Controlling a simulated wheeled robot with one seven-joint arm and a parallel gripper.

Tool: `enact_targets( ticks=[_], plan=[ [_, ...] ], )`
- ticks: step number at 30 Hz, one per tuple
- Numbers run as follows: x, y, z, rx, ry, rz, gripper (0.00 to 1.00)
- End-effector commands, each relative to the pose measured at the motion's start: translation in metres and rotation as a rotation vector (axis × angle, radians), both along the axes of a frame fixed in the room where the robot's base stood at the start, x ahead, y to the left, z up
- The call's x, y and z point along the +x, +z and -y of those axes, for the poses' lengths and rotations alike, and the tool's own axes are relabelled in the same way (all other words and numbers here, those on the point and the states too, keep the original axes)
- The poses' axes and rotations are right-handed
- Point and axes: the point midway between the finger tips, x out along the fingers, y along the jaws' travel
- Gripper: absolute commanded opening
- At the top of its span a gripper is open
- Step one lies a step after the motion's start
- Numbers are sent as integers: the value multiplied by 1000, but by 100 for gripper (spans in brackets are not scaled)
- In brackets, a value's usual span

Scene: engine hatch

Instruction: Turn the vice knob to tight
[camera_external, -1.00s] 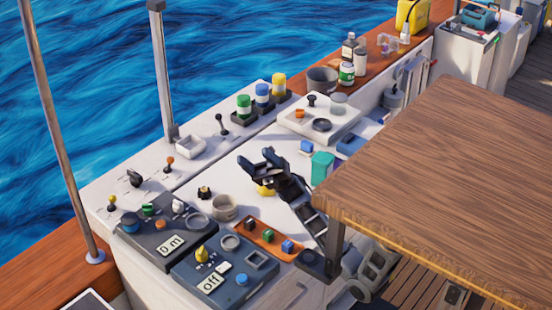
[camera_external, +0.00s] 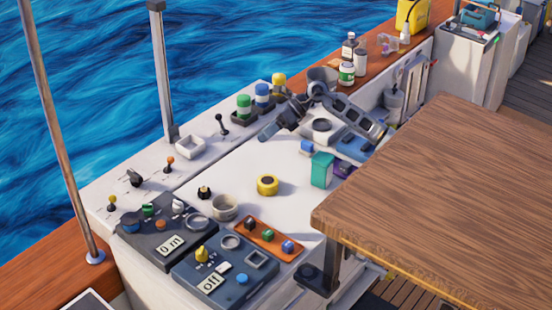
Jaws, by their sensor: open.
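No part is clearly readable as the vice knob; I cannot tell which control it is. My gripper (camera_external: 270,131) is open and empty, pointing down and left above the far side of the white worktop, left of the white tray (camera_external: 297,140). The arm reaches over this tray and covers much of it. A yellow knob (camera_external: 202,254) stands on the grey panel marked "off" (camera_external: 222,281), well away from my gripper.
An orange tray of small cubes (camera_external: 268,239) lies nearer. Green, blue and yellow-topped jars stand behind my gripper. A wooden table (camera_external: 450,190) fills the right.

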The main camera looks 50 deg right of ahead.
Motion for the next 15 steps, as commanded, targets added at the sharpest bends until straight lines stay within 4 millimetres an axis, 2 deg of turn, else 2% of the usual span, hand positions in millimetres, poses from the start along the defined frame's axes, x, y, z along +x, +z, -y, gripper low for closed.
enact_targets(
  ticks=[1,4,7,8,9,12,15],
  plan=[
    [0,-3,32,-89,-50,-29,66],
    [-9,-9,93,-248,-146,-100,66],
    [-33,-20,163,-409,-243,-200,66],
    [-44,-25,187,-457,-272,-238,66],
    [-64,-33,218,-518,-305,-295,66],
    [-120,-54,286,-635,-366,-440,66],
    [-169,-67,329,-699,-400,-552,66]
  ],
)
